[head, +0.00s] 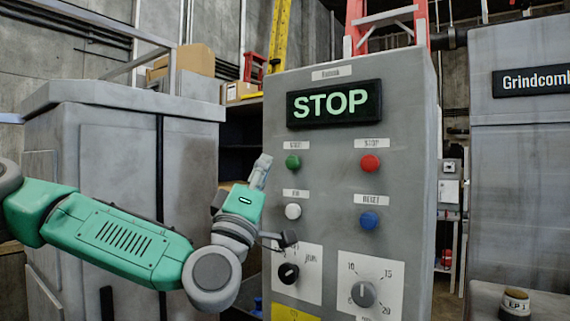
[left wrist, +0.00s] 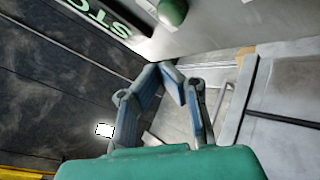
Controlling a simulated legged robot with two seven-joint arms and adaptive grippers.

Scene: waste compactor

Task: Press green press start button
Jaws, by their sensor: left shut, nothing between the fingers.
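The green button (head: 293,162) is on the upper left of the grey control panel (head: 330,220), under a small label and below the lit STOP display (head: 334,103). It also shows at the top of the left wrist view (left wrist: 173,11). My left gripper (head: 264,160) is shut and empty, pointing upward just left of the green button in the head view. In the left wrist view its fingertips (left wrist: 168,68) meet below the button, with a visible gap between them and it in the picture. My right gripper is not in view.
A red button (head: 370,163), a white button (head: 293,211) and a blue button (head: 369,220) share the panel. Two dials (head: 288,273) (head: 363,293) sit lower down. A grey cabinet (head: 110,170) stands at left, with a dark gap beside the panel.

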